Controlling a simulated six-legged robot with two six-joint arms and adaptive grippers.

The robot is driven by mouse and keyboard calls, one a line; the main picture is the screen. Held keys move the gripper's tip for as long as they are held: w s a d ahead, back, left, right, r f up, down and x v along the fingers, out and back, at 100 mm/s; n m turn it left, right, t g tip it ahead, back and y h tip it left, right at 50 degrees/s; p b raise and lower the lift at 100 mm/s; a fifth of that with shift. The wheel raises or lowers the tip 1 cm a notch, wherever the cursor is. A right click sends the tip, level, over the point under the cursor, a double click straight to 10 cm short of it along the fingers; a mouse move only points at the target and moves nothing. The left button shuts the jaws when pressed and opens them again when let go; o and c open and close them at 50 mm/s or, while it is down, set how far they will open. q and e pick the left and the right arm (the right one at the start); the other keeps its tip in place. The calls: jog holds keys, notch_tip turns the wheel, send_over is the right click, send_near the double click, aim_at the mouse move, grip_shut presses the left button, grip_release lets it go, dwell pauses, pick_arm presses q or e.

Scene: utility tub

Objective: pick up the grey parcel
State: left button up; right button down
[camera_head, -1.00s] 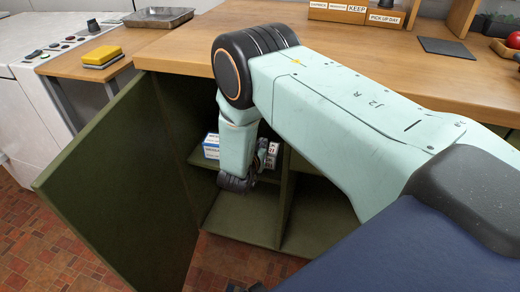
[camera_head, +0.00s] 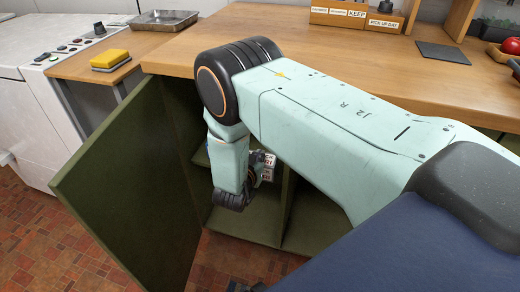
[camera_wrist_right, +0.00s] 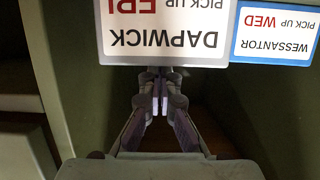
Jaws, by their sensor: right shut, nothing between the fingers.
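My right arm reaches down past the counter edge into the open green cabinet. In the right wrist view my right gripper (camera_wrist_right: 160,90) is shut with nothing between its fingers. Its tips are just below a white label reading DAPWICK, PICK UP FRI, on a parcel (camera_wrist_right: 165,62) with a greyish edge. I cannot tell for sure that this is the grey parcel, as its body is out of frame. My left gripper is not in view.
A blue-edged parcel (camera_wrist_right: 275,57) labelled WESSANTOR, WED stands beside it. The open cabinet door (camera_head: 130,190) is on the left. The wooden counter (camera_head: 330,60) is above, and a cabinet divider (camera_head: 286,205) stands right of my wrist.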

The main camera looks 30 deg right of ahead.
jog(key=shift+s+f, duration=0.2)
jog(key=shift+f, duration=0.1)
jog(key=shift+w+d+r+p, duration=0.1)
jog(key=shift+w+r+p, duration=0.15)
jog(key=shift+r+p, duration=0.35)
jog(key=shift+s, duration=0.1)
